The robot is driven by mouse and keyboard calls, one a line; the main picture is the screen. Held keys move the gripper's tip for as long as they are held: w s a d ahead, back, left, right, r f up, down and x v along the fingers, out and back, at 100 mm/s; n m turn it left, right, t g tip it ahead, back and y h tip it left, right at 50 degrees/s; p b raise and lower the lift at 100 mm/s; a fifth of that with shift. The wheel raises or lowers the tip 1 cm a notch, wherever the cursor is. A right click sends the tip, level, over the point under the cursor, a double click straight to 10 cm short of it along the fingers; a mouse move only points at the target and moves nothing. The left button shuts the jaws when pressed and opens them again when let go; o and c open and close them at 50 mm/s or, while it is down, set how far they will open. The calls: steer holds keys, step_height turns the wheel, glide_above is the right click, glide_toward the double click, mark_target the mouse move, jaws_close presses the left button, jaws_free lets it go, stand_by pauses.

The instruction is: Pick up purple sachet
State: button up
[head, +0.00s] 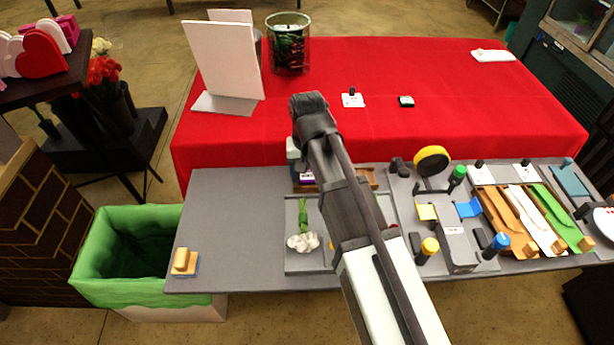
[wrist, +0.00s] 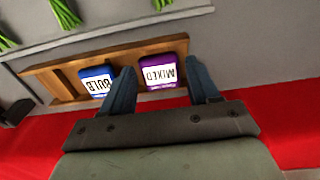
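The purple sachet (wrist: 160,72) has a white label reading "MIXED", upside down in the wrist view. It sits in a wooden rack (wrist: 132,62). In the head view a small part of the purple sachet (head: 306,177) shows to the left of my arm. My gripper (wrist: 162,85) is open, its two fingers on either side of the purple sachet in the picture. I cannot tell whether they touch it. A blue sachet (wrist: 96,80) labelled "BULB" sits in the same rack, just left of the left finger. In the head view my arm hides the fingertips and much of the rack.
A grey tray (head: 293,262) with a white-flowered stem lies in front of the rack. Tools, ribbons and wrap strips (head: 525,222) fill the right side. The grey bench (head: 235,225) is mostly clear at left. A red-clothed table (head: 460,110) stands behind.

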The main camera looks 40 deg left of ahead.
steer(key=c, duration=0.8)
